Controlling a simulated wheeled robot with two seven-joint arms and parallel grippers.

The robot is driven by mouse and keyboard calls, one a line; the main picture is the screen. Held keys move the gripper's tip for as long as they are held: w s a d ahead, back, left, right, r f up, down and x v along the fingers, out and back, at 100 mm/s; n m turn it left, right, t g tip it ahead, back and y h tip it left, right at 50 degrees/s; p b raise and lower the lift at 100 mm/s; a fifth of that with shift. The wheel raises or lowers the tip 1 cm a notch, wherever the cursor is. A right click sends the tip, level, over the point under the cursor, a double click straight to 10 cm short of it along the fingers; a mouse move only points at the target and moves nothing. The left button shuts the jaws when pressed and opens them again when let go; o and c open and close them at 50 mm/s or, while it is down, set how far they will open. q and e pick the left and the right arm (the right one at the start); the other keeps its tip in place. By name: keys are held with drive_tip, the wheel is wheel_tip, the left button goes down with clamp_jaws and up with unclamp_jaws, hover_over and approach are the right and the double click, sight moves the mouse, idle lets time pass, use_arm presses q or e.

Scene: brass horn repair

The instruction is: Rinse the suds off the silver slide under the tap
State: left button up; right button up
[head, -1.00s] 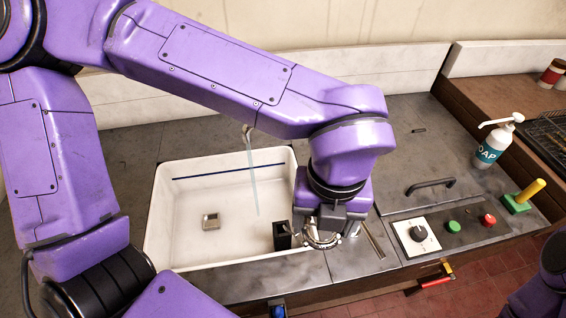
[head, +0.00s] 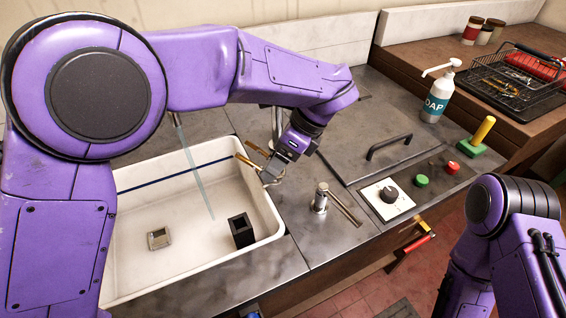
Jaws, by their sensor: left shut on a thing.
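My left gripper (head: 268,170) is shut on the silver slide (head: 271,180), a small curved tube with brass-coloured ends. It holds the slide above the right rim of the white sink (head: 272,212). A thin pale-blue stream of water (head: 197,176) falls from the tap spout (head: 175,118) into the sink. The slide is to the right of the stream and looks apart from it. Suds on the slide are too small to make out. A metal lever (head: 323,198) stands on the counter right of the sink. My right arm shows at the lower right; its gripper is out of view.
A black open-topped block (head: 241,230) and a small square fitting (head: 159,238) are in the sink. On the right are a dial panel (head: 388,196), green button (head: 421,181), red button (head: 452,168), soap bottle (head: 437,97), a yellow-handled green block (head: 474,147) and a wire rack (head: 520,85).

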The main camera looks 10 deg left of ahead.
use_arm(q)
drive_tip(key=s+a+f+b, duration=0.1)
drive_tip(key=a, duration=0.5)
drive_tip(key=s+a+f+b, duration=0.1)
drive_tip(key=s+a+b, duration=0.1)
drive_tip(key=a, duration=0.4)
drive_tip(key=shift+a+f+b, duration=0.3)
drive_tip(key=shift+a+f, duration=0.05)
drive_tip(key=shift+a, duration=0.05)
drive_tip(key=shift+w+a, duration=0.15)
drive_tip(key=shift+w, duration=0.4)
drive_tip(key=shift+s+b, duration=0.45)
drive_tip(key=shift+s, duration=0.15)
